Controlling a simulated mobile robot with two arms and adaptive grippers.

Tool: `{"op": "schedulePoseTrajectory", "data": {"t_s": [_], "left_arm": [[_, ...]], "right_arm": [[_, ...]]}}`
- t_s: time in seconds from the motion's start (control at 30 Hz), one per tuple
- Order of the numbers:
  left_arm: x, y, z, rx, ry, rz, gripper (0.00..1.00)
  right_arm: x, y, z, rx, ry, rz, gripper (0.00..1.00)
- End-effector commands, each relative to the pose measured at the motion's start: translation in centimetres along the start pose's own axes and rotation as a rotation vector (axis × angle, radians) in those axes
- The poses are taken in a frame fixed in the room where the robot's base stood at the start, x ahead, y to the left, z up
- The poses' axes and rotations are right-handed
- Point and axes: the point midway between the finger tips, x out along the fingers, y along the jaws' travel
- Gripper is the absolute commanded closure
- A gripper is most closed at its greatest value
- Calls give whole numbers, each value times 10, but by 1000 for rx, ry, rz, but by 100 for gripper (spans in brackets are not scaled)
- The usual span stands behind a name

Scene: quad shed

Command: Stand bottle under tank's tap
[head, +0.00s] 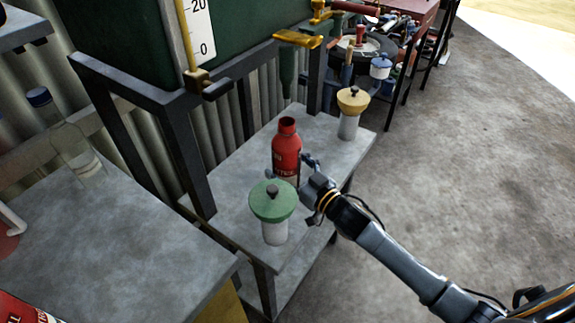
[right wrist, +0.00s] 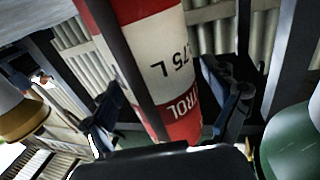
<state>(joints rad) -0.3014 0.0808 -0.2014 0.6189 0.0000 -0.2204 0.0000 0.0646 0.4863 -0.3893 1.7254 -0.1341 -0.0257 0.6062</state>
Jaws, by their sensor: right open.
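The red bottle (head: 287,150) with a white label band and an open top stands upright on the grey shelf (head: 235,190) below the tank. The green tank (head: 120,35) has a tap (head: 298,40) with a yellow handle, and its dark green spout (head: 287,72) hangs just above the bottle's mouth in the head view; exact depth alignment cannot be told. My right gripper (head: 289,173) is open, with one finger on either side of the bottle. In the right wrist view the bottle (right wrist: 150,65) passes between the fingers; contact is unclear. My left gripper is not in view.
A green-topped jar (head: 273,202) stands close in front of the bottle; a yellow-topped one (head: 353,100) stands behind right. A clear bottle (head: 72,140) with a blue cap is on the left table (head: 120,240). Dark frame posts (head: 187,150) flank the shelf. Open floor lies right.

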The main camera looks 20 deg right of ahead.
Motion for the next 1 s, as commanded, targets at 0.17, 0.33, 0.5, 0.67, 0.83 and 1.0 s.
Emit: {"op": "schedulePoseTrajectory", "data": {"t_s": [0.17, 0.33, 0.5, 0.67, 0.83, 1.0], "left_arm": [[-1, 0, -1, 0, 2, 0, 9], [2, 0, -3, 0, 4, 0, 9], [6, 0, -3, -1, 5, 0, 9], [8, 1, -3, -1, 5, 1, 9], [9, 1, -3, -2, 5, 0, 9], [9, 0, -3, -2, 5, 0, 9]], "right_arm": [[-6, 0, -1, 0, -3, 1, 13], [-37, 0, 0, 0, -4, -1, 13], [-74, 0, 0, 1, -5, 0, 13], [-101, 0, 0, 1, -3, 0, 13], [-116, 0, -2, 0, -1, 0, 13], [-120, 0, -3, -1, 1, 0, 13]]}}
